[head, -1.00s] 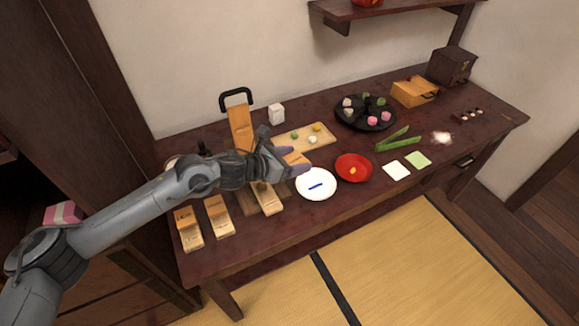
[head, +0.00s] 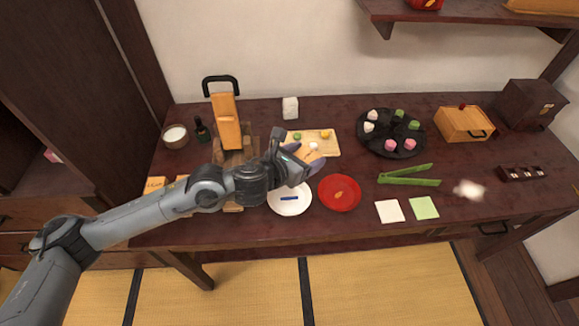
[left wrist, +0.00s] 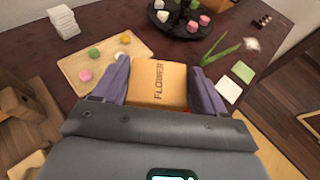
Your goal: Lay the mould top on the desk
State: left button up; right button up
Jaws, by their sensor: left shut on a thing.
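The mould top (left wrist: 158,82), a light wooden block marked FLOWER, is held between the purple fingers of my left gripper (left wrist: 160,88). In the head view my left gripper (head: 308,163) is over the desk (head: 250,225), above the gap between the white plate (head: 289,207) and the wooden board (head: 326,150). The block is mostly hidden behind the fingers there. In the left wrist view it appears above the desk, and its underside is hidden. My right gripper is in neither view.
A red plate (head: 340,194) lies close to the right of my gripper. Green tongs (head: 408,181), white and green squares and a dark sweets tray (head: 378,145) are farther right. A wooden press (head: 226,125) stands at left; my arm partly covers other mould pieces (head: 155,185).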

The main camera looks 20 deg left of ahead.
pick_arm(q)
jog(key=f, duration=0.2)
jog(key=shift+s+a+f, duration=0.1)
jog(key=shift+s+f, duration=0.15)
jog(key=shift+f, duration=0.05)
jog(key=w+a+f+b, duration=0.1)
jog(key=w+a+f, duration=0.1)
jog(key=a, duration=0.1)
jog(key=w+a+f+b, duration=0.1)
jog(key=w+a+f, duration=0.1)
jog(key=a+f, duration=0.1)
jog(key=w+a+f+b, duration=0.1)
jog(key=w+a+f, duration=0.1)
jog(key=a, duration=0.1)
jog(key=shift+w+a+f, duration=0.15)
jog(key=shift+w+a, duration=0.1)
jog(key=shift+w, duration=0.15)
jog(key=shift+f+b, duration=0.4)
jog(key=shift+f, duration=0.15)
jog(key=shift+f+b, duration=0.55)
jog(key=shift+f, duration=0.9)
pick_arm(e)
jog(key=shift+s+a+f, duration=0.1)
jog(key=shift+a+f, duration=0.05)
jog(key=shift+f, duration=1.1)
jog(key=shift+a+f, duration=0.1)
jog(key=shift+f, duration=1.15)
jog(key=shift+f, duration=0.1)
